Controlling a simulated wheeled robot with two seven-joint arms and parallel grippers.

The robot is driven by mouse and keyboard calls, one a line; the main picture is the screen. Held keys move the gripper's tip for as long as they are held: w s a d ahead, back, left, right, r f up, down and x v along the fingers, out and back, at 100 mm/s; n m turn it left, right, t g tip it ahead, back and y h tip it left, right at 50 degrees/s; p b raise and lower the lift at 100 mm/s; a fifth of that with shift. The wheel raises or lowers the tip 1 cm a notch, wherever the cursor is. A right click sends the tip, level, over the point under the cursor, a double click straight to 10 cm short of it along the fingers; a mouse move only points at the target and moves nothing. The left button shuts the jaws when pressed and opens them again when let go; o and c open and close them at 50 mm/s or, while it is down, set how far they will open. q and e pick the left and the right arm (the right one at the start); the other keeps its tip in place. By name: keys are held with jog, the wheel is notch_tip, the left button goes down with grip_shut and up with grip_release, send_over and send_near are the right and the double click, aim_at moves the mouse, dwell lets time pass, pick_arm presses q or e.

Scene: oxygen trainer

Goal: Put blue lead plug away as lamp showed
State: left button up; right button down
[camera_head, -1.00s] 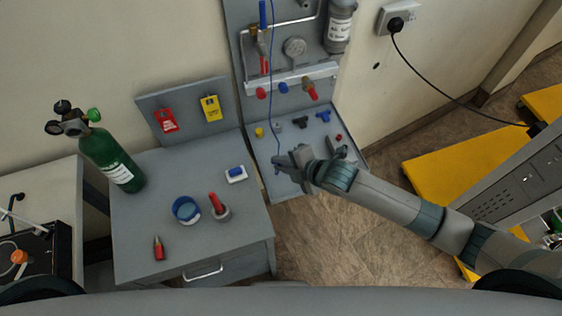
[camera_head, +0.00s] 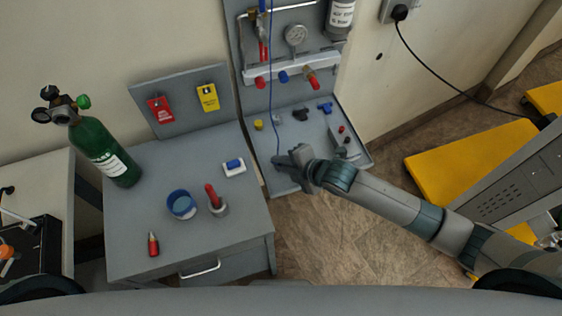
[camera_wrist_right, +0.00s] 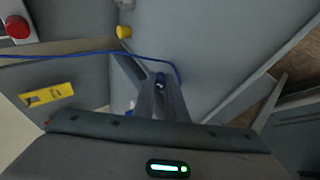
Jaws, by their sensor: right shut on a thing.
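My right gripper (camera_head: 283,161) is shut on the blue lead plug (camera_wrist_right: 161,79), which shows small between the fingertips in the right wrist view. The fingers mostly hide the plug. The thin blue lead (camera_head: 272,90) runs down the front of the upright panel to this gripper, and it crosses the right wrist view as a curved line (camera_wrist_right: 100,54). The gripper is over the left front part of the grey panel shelf (camera_head: 290,183). A small grey box with red round parts (camera_head: 342,138) sits at the shelf's right; whether one is lit I cannot tell. My left gripper is out of view.
The shelf holds a yellow part (camera_head: 259,125) and several dark or blue fittings. The grey cabinet (camera_head: 140,205) carries a green cylinder (camera_head: 104,152), blue-rimmed bowl (camera_head: 182,206), grey holder with red piece (camera_head: 217,207), white block with blue top (camera_head: 234,167) and red-tipped piece (camera_head: 153,245).

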jog(key=shift+f, duration=0.45)
jog(key=c, duration=1.7)
grip_release()
jog(key=shift+f, duration=0.1)
jog(key=shift+s+d+f+b, duration=0.1)
jog(key=shift+s+f+b, duration=0.15)
jog(key=shift+b, duration=0.05)
jog(key=shift+d, duration=0.1)
jog(key=b+v, duration=0.1)
jog(key=v, duration=0.4)
jog(key=b+v, duration=0.1)
jog(key=v, duration=0.5)
jog(key=r+b+v, duration=0.1)
jog(key=v, duration=0.5)
jog(key=shift+w+r, duration=0.15)
jog(key=shift+a, duration=0.3)
